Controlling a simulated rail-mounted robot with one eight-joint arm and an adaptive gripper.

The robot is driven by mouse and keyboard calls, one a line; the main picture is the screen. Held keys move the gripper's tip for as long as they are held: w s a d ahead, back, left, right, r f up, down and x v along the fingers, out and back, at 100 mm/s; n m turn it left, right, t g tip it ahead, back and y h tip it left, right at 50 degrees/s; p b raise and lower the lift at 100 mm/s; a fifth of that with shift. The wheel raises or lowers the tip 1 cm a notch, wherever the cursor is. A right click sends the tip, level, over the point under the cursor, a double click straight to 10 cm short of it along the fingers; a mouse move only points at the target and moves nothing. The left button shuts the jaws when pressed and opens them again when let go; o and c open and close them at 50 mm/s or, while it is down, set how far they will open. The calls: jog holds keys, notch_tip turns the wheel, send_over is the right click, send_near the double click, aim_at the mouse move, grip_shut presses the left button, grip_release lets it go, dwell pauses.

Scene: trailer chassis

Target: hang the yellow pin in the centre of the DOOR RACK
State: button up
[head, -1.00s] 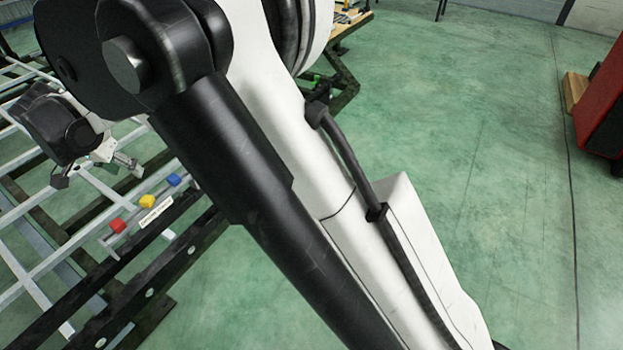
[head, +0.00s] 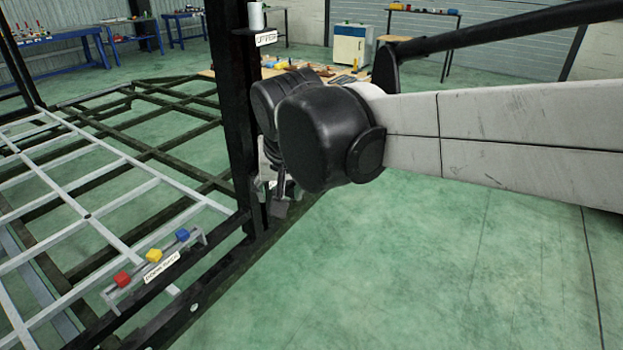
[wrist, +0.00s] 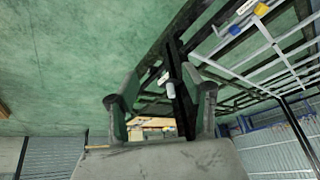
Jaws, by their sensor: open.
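The yellow pin (head: 153,255) sits in the middle of a small grey rack (head: 195,238), between a red pin (head: 122,279) and a blue pin (head: 182,234). The rack is on the dark chassis rail and carries a white label that I cannot read clearly. In the wrist view the yellow pin (wrist: 261,10) and the blue pin (wrist: 235,29) show at the top right. My gripper (wrist: 163,98) is open and empty, well apart from the rack. In the head view it is partly hidden behind my wrist, near the dark upright post.
A dark upright post (head: 232,110) stands close to my gripper, with a labelled shelf holding a white cylinder (head: 256,16). Pale bars of the chassis frame (head: 90,215) spread left. A wooden bench with tools (head: 330,82) stands behind my arm. The green floor (head: 430,270) is clear at right.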

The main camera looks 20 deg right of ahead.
jog(key=s+d+f+t, duration=0.1)
jog(key=s+d+f, duration=0.1)
jog(key=s+d, duration=0.2)
jog(key=s+d+f+n, duration=0.1)
jog(key=s+d+f, duration=0.2)
jog(key=s, duration=0.7)
jog(key=shift+d+n+t, duration=0.3)
jog(key=shift+d+t, duration=0.1)
jog(key=shift+d, duration=0.85)
notch_tip(320, 180, up, 4)
jog(key=p, duration=0.3)
jog(key=shift+p, duration=0.4)
jog(key=shift+f, duration=0.1)
